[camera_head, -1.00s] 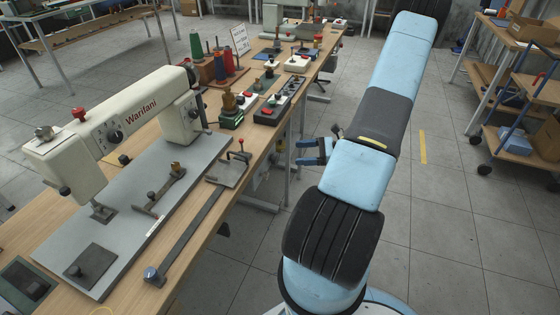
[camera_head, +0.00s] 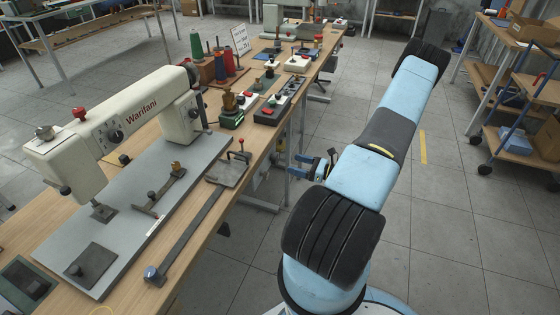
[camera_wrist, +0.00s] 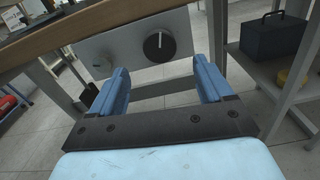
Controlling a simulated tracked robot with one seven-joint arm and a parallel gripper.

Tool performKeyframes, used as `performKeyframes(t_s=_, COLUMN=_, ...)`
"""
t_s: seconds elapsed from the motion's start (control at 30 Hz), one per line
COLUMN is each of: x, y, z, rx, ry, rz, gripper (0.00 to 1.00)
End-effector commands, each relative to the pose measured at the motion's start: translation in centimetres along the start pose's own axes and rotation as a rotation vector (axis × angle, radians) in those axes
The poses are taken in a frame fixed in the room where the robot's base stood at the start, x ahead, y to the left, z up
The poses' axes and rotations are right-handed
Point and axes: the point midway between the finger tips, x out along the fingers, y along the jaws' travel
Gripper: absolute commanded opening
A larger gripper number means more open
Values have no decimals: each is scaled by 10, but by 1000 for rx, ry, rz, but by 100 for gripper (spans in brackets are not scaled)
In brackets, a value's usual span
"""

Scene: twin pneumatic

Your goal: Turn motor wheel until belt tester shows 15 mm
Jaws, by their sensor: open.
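My gripper (camera_wrist: 163,88) is open and empty in the wrist view, its two blue fingers apart. Ahead of it, under the table edge, is a light grey panel (camera_wrist: 112,48) with a black round knob (camera_wrist: 159,47) bearing a pale mark. The knob shows between the fingers, beyond their tips. In the head view my gripper (camera_head: 306,166) is beside the bench's right side, partly hidden by my arm. I cannot make out a motor wheel for certain, nor a belt tester or its reading.
A wooden bench (camera_head: 190,245) carries a Warifani sewing machine (camera_head: 115,120), thread spools (camera_head: 228,65) and control boxes (camera_head: 280,100). In the wrist view a dark toolbox (camera_wrist: 273,37) stands at right beside a table leg (camera_wrist: 215,35).

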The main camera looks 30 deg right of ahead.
Motion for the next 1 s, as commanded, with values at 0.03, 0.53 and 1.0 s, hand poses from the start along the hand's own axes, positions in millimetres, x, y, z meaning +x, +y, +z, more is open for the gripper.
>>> performKeyframes(t_s=0.03, x=10, y=1, z=0, rx=0, ry=-1, rz=4, gripper=80)
performKeyframes(t_s=0.53, x=71, y=0, z=0, rx=0, ry=1, rz=0, gripper=80)
performKeyframes(t_s=1.0, x=74, y=0, z=0, rx=-1, ry=0, rz=0, gripper=68)
